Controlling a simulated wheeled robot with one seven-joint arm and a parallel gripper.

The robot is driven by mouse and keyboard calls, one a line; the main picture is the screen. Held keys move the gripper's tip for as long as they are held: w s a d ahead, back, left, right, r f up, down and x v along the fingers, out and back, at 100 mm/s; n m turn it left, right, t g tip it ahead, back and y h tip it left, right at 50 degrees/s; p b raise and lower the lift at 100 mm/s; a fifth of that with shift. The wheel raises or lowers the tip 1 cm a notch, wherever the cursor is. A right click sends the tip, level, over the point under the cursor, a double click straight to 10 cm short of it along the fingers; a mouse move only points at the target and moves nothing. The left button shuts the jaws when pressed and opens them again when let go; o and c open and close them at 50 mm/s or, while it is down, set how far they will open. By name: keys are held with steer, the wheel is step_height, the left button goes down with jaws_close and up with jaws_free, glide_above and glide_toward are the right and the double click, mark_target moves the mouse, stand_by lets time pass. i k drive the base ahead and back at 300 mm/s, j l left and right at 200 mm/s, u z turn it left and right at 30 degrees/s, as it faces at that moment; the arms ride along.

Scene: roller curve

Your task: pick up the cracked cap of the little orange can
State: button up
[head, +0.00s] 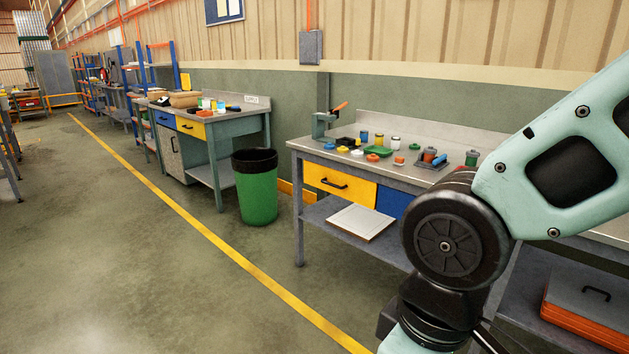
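On the workbench (318,146) right of centre stand several small cans, jars and loose caps. An orange-red can (429,155) stands on or beside a dark tray (427,165) towards the bench's right part. A small orange cap (373,157) lies on the bench top, and another small orange-red piece (398,161) lies to its right. At this size I cannot tell which cap is cracked or which can it belongs to. My arm fills the right side of the view, in front of the bench; my gripper is not in view.
Blue, yellow and white caps and a green tray (378,151) lie nearby. A green bin (256,190) stands left, before a second workbench (215,128).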

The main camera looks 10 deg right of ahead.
mark_target(430, 151)
steer(key=i+l+z, duration=0.2)
steer(key=i, duration=0.4)
steer(key=i+j+z, duration=0.15)
steer(key=i, duration=0.45)
steer(key=i+z, duration=0.2)
steer(key=i, duration=0.45)
steer(key=i+j+z, duration=0.15)
steer(key=i, duration=0.45)
steer(key=i+j+z, duration=0.15)
steer(key=i+z, duration=0.3)
steer(key=i, duration=0.05)
